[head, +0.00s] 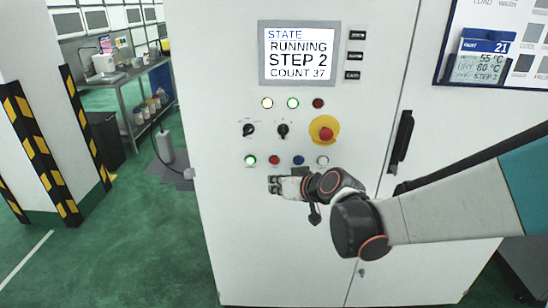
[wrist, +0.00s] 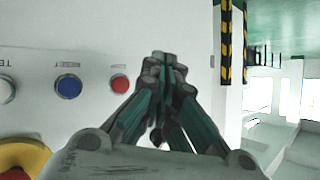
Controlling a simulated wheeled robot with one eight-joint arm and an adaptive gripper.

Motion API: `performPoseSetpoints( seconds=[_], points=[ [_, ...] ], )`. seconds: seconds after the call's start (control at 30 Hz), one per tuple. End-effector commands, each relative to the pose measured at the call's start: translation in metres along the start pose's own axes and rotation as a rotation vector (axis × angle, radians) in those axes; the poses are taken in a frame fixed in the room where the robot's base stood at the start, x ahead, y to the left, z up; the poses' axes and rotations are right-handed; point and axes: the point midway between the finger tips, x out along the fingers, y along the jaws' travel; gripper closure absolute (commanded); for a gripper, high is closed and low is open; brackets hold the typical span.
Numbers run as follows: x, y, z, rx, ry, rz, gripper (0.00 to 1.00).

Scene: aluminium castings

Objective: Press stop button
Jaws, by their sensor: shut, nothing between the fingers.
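The red button (head: 274,160), which I take for the stop button, is second from the left in the bottom row on the white cabinet. Its label is too small to read. It also shows in the wrist view (wrist: 120,84), just left of my fingers. My gripper (head: 273,185) is shut and empty, just below that button in the head view. Its fingertips (wrist: 163,62) point towards the panel; I cannot tell whether they touch it. The green button (head: 250,160) is lit in the head view and is not visible in the wrist view.
A blue button (head: 298,160) and a white one (head: 322,161) are to the right. A red mushroom button (head: 323,130) on yellow sits above them. The screen (head: 299,54) reads RUNNING, STEP 2, COUNT 37. A black door handle (head: 401,137) is near my arm.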

Motion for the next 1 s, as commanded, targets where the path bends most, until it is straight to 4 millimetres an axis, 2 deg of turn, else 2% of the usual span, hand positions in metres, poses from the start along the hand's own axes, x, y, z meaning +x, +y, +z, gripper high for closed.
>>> performPoseSetpoints(
  seconds=[0.3, 0.5, 1.0],
  points=[
    [0.029, 0.022, -0.021, 0.000, 0.000, 0.001, 1.00],
    [0.040, 0.030, -0.029, 0.000, 0.000, 0.001, 1.00],
    [0.043, 0.032, -0.031, 0.000, 0.000, 0.001, 1.00]
  ],
)
